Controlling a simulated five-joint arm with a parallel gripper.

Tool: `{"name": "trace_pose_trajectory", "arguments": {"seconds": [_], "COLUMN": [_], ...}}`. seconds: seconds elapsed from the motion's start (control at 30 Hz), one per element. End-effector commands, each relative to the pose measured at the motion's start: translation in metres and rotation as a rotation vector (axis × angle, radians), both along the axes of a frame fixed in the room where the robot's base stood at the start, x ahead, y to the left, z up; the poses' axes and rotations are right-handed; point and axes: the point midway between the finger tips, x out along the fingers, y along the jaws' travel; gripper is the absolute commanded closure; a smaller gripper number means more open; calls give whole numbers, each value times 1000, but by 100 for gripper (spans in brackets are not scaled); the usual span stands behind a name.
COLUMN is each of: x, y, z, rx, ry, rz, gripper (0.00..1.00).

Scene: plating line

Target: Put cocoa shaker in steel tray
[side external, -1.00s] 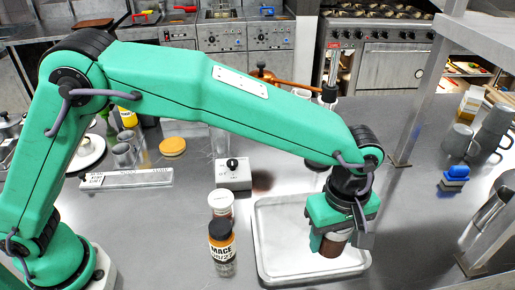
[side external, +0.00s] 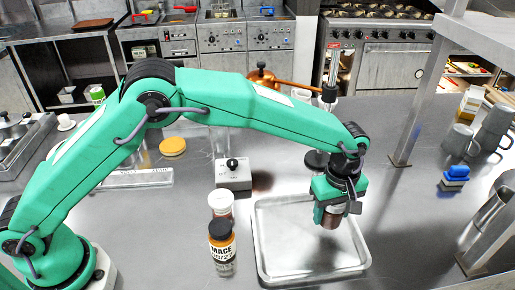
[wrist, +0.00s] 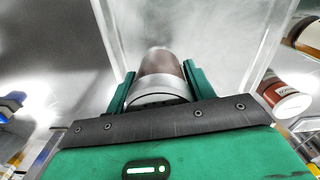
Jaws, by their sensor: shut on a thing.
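The cocoa shaker (side external: 331,219), a small brown jar with a pale metal top, is between the fingers of my gripper (side external: 333,208). In the wrist view the shaker (wrist: 162,68) points away from the camera between both green fingers. The steel tray (side external: 259,262) is a shallow, light grey rectangle with a raised rim. In the side view the shaker appears over the far right part of the tray floor; whether its base touches the floor cannot be told. My gripper hides the shaker's upper part.
Left of the tray stand a mace jar (side external: 222,243) and a white-lidded jar (side external: 221,203). Behind is a small white box with a black knob (side external: 233,173). A dark round object (side external: 316,160) is just behind my gripper. A blue-topped block (side external: 456,177) is to the right.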

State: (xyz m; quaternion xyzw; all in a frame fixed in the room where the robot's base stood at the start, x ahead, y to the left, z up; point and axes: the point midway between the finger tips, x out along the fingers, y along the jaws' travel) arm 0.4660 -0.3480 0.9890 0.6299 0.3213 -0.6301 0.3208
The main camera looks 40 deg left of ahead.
Motion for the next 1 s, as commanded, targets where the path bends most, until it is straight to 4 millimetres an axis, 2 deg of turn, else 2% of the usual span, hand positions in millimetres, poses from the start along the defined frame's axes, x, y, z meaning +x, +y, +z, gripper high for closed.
{"name": "trace_pose_trajectory", "arguments": {"seconds": [0.27,0.6,1.0], "x": [1,1,1], "y": [0,0,0], "z": [-5,-38,-42], "rx": [-1,0,-1], "ry": [-1,0,-1], "rz": [-1,0,0], "gripper": [74,74,74]}}
